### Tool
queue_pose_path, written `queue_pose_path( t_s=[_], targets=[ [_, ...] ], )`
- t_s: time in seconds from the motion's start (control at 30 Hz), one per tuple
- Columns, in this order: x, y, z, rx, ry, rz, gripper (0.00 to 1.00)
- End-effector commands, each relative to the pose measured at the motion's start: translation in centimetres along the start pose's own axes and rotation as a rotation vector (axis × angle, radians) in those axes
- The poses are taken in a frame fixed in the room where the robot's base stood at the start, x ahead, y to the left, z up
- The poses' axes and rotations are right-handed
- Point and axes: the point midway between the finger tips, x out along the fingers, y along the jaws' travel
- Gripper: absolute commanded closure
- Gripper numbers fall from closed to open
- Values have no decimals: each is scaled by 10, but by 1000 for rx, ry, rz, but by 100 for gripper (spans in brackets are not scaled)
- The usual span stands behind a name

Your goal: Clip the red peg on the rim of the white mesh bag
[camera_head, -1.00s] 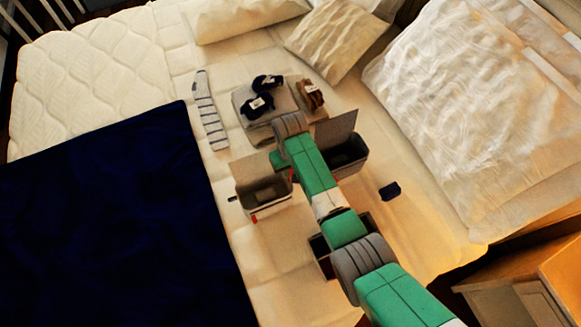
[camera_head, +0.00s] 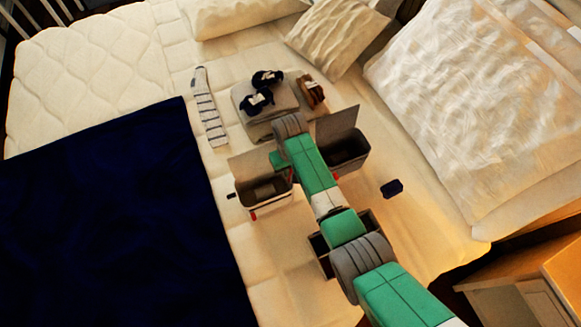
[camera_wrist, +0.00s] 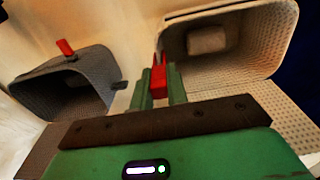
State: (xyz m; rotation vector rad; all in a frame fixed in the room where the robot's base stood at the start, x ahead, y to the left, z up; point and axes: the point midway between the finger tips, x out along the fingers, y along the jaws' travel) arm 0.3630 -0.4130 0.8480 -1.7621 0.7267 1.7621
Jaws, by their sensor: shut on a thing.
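The white mesh bag (camera_head: 268,206) stands open left of my arm in the head view. In the wrist view its open mouth and perforated wall (camera_wrist: 285,50) are at the upper right. My gripper (camera_wrist: 160,88) is shut on a red peg (camera_wrist: 159,78), whose two prongs point away from the fingers. The prongs are at the left edge of the bag's rim; I cannot tell whether they touch or straddle it. My arm partly hides the gripper in the head view. Another small red piece (camera_head: 253,216) is at the bag's front lower side.
A dark grey bag (camera_head: 345,158) stands right of my arm; a red peg (camera_wrist: 66,47) is on its rim in the wrist view. An open box (camera_head: 318,248) lies under my arm. Folded cloth, dark socks (camera_head: 257,101) and a striped sock (camera_head: 208,108) lie behind. A navy blanket (camera_head: 110,210) covers the left.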

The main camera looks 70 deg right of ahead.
Motion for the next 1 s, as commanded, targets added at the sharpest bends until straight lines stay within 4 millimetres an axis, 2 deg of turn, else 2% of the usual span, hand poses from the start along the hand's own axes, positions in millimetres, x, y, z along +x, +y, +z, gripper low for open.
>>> queue_pose_path(
  t_s=[0.5,0.77,0.8,0.9,0.93,1.0],
  targets=[
    [14,0,0,0,0,0,100],
    [14,0,0,0,0,0,100],
    [14,0,0,0,0,0,83],
    [14,0,0,0,0,0,63],
    [14,0,0,0,0,0,59],
    [14,0,0,0,0,0,59]
  ],
)
